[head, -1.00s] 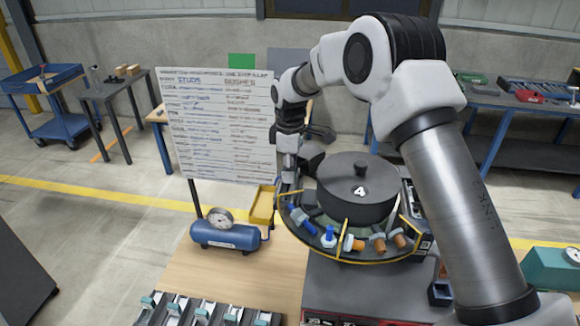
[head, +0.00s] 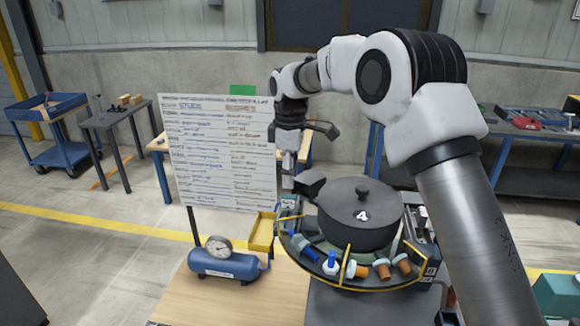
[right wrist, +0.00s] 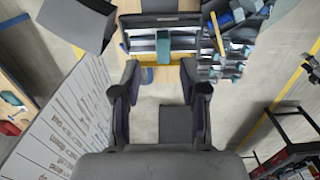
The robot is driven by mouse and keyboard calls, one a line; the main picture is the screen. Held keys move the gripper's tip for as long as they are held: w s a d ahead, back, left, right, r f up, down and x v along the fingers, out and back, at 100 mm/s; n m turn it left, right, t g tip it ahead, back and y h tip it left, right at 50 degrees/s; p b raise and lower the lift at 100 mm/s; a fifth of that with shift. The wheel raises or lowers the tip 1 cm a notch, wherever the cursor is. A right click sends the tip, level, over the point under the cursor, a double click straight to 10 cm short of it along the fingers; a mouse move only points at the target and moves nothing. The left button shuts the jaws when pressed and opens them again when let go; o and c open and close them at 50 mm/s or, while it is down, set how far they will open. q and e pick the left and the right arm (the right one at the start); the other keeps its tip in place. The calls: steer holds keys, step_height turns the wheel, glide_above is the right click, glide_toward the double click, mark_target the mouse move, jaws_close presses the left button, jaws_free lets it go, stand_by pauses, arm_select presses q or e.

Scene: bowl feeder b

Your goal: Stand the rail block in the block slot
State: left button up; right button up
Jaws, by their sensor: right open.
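My right gripper (head: 288,183) hangs pointing down at the left of the round bowl feeder (head: 358,215). In the head view that spot, just below the gripper, is small and partly hidden. I cannot make out the block slot. My left gripper is not in view.
Blue and orange-brown parts lie in sections of the feeder's yellow-edged tray (head: 340,281). A dark box (head: 308,184) stands close to the right of the gripper. A whiteboard (head: 222,150), yellow bin (head: 262,232) and blue tank (head: 222,264) are to the left.

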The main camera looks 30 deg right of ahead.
mark_target(290, 195)
step_height(290, 195, up, 6)
steer(key=shift+f+b, duration=0.2)
steer(key=shift+b, duration=0.15)
steer(key=shift+f, duration=0.15)
